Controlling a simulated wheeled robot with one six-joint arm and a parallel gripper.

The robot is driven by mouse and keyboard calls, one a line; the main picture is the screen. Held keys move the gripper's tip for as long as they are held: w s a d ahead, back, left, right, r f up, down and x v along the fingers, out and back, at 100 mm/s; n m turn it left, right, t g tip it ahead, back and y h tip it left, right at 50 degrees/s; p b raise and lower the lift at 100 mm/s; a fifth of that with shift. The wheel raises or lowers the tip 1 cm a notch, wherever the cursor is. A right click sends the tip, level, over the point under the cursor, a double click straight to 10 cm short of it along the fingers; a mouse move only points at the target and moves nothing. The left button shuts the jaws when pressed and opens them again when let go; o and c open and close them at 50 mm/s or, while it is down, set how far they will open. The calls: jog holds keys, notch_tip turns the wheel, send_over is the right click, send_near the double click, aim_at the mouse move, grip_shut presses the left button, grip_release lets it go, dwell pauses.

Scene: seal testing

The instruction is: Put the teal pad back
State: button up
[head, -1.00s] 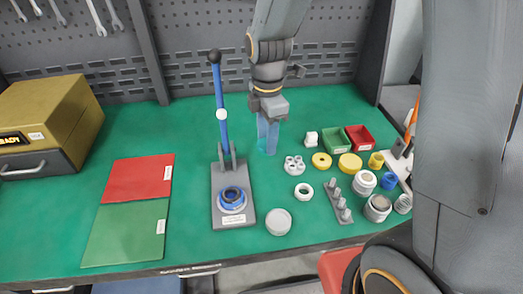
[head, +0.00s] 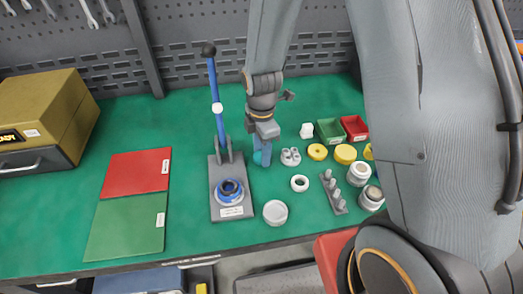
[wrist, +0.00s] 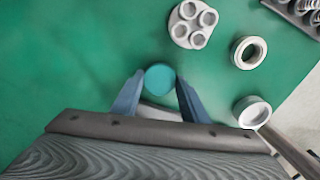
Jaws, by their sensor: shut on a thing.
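The teal pad (wrist: 160,77) is a small round disc, held between the tips of my gripper (wrist: 158,88) in the wrist view. In the head view my gripper (head: 262,158) points down just left of the grey four-hole holder (head: 291,157), and the pad is mostly hidden behind the fingers. The holder also shows in the wrist view (wrist: 193,24), above and right of the pad, apart from it. Its cups look empty of teal. I cannot tell how high the pad is above the green mat.
A blue-levered press (head: 217,170) stands left of my gripper. A white ring (head: 299,184), a grey disc (head: 275,212) and a pegged rack (head: 333,192) lie in front. Green (head: 328,131) and red (head: 355,128) bins stand behind right.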

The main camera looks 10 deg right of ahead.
jog(key=shift+f, duration=0.25)
jog(key=o, duration=1.1)
jog(key=shift+o, duration=0.2)
notch_tip(320, 180, up, 12)
jog(key=b, duration=0.2)
jog(key=s+d+m+t, duration=0.1)
jog(key=s+d+m, duration=0.8)
jog(key=m, duration=1.1)
jog(key=shift+s+d+r+m, duration=0.2)
jog(key=shift+s+d+m, duration=0.1)
jog(key=shift+s, duration=0.25)
